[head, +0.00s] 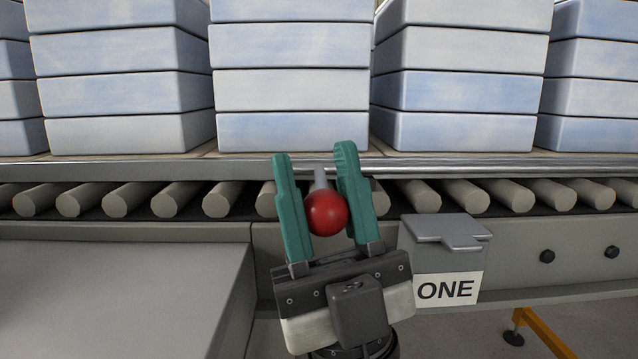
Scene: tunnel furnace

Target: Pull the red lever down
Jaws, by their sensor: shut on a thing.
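The red lever shows as a round red knob (326,213) with a short grey stem rising behind it, in front of the roller conveyor. My gripper (314,156), with two teal fingers, reaches up from the bottom of the picture. Its fingers stand on either side of the knob and are shut on it. The fingertips extend past the knob towards the rollers. The lower end of the lever and its mount cannot be made out.
A grey box labelled ONE (447,260) with a lid stands just right of my gripper. A roller conveyor (440,196) runs across behind, below stacks of pale blue blocks (290,90). A flat grey surface (110,295) fills the lower left. An orange leg (545,333) stands lower right.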

